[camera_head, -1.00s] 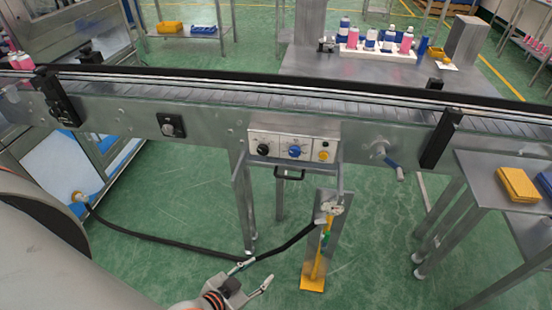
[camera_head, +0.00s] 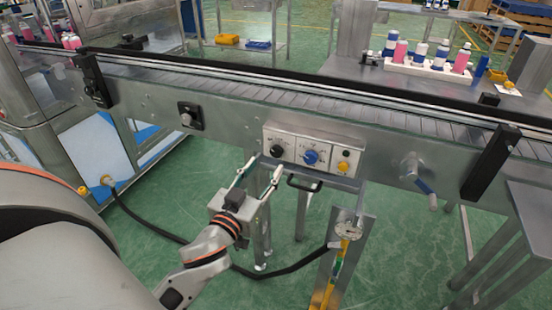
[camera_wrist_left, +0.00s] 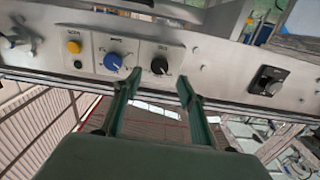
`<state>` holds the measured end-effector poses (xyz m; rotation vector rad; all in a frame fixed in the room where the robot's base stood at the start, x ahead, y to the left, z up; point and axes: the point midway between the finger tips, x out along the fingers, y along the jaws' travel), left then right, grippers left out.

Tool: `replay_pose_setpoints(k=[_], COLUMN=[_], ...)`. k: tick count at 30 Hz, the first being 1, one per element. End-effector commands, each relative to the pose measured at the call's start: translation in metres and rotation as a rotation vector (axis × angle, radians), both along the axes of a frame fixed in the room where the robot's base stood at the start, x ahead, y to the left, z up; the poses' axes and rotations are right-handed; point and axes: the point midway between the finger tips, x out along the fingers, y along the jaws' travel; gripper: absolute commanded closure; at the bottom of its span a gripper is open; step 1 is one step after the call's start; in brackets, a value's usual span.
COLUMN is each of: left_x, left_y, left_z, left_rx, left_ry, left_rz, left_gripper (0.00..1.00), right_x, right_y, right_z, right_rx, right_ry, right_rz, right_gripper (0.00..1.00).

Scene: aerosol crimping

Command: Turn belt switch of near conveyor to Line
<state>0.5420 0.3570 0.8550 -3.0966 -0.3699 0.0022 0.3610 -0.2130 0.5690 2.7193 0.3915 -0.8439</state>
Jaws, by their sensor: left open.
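The near conveyor (camera_head: 240,110) carries a control panel (camera_head: 295,153) on its front side. The panel has a black knob (camera_head: 278,150), a blue knob (camera_head: 311,157) and a yellow button (camera_head: 343,167); its labels are too small to read. My left gripper (camera_head: 267,164) is open and empty, just below and in front of the panel's left end. In the left wrist view the gripper's fingers (camera_wrist_left: 158,79) point at the panel, with the black knob (camera_wrist_left: 159,66) between the tips and the blue knob (camera_wrist_left: 114,61) beside them. Contact with the knob cannot be made out.
A black handle (camera_head: 303,184) sticks out under the panel. A separate dark switch (camera_head: 189,116) is on the conveyor to the left, and a crank (camera_head: 425,185) to the right. A black hose (camera_head: 150,228) and a stand with a gauge (camera_head: 347,230) are below.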

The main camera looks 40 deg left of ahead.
Motion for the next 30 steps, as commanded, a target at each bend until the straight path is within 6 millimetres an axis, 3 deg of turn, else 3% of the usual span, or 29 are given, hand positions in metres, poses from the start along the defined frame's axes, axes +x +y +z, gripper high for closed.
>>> replay_pose_setpoints(k=[12,24,29,30], left_x=[0.055,0.062,0.062,0.062], left_y=[0.012,0.015,0.014,0.014], left_z=[0.000,0.000,0.000,0.000], left_rx=[0.001,0.000,0.000,0.000], left_ry=[0.000,0.002,0.002,0.002], left_rz=[-0.003,-0.002,-0.002,-0.002], left_gripper=[0.59,0.59,0.97,0.97], right_x=[-0.001,-0.001,-0.001,-0.001], right_y=[0.000,0.001,0.001,0.001], right_z=[-0.001,-0.001,-0.001,-0.001], right_rx=[0.001,0.002,0.003,0.003], right_ry=[0.003,0.003,0.003,0.003], right_rz=[-0.001,-0.001,0.000,0.000], right_gripper=[0.31,0.31,0.31,0.31])
